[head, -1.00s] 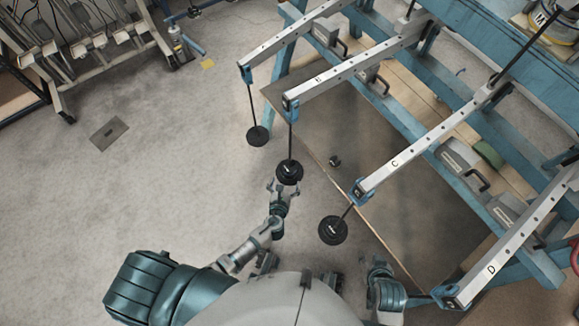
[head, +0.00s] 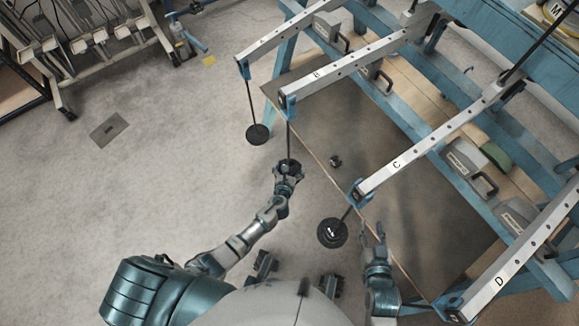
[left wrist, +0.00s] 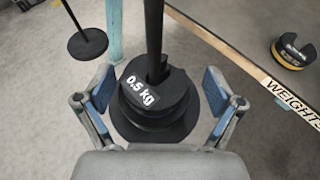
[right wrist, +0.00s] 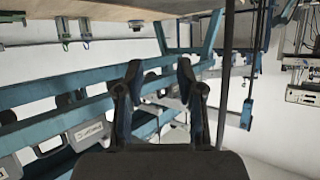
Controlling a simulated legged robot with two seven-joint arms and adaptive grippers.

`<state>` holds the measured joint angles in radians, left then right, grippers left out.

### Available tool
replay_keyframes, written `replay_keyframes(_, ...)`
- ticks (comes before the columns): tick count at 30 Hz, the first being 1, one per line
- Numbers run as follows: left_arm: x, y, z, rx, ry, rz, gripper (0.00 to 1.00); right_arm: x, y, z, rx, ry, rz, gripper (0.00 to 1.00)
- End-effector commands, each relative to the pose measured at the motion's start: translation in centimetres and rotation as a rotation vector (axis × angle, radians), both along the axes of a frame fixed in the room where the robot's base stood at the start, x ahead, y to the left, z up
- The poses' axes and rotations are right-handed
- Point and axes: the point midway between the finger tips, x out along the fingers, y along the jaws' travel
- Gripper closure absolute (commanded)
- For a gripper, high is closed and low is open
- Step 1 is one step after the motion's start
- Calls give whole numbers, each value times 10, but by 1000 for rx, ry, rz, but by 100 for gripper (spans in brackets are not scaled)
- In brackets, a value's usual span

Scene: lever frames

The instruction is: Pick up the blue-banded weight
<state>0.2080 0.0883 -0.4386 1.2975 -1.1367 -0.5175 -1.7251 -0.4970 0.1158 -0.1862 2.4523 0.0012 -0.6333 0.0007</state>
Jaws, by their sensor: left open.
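I cannot make out a weight with a blue band in any view.
Lever C (head: 420,150) carries a black hanging weight (head: 331,232) between my grippers. Lever D (head: 510,270) is at lower right.

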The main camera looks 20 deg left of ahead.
Motion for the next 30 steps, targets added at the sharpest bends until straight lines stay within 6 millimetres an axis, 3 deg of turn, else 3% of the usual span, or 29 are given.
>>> replay_keyframes(2,0,1,0,0,0,1,7,0,1,1,1,0,0,63)
replay_keyframes(11,0,2,-1,-1,1,1,82,1,1,0,1,2,-1,63)
replay_keyframes(23,0,1,4,1,-2,1,83,-1,0,-1,-5,24,-2,63)
replay_keyframes(30,1,1,21,0,-6,0,83,-23,-9,-19,-52,192,-5,63)
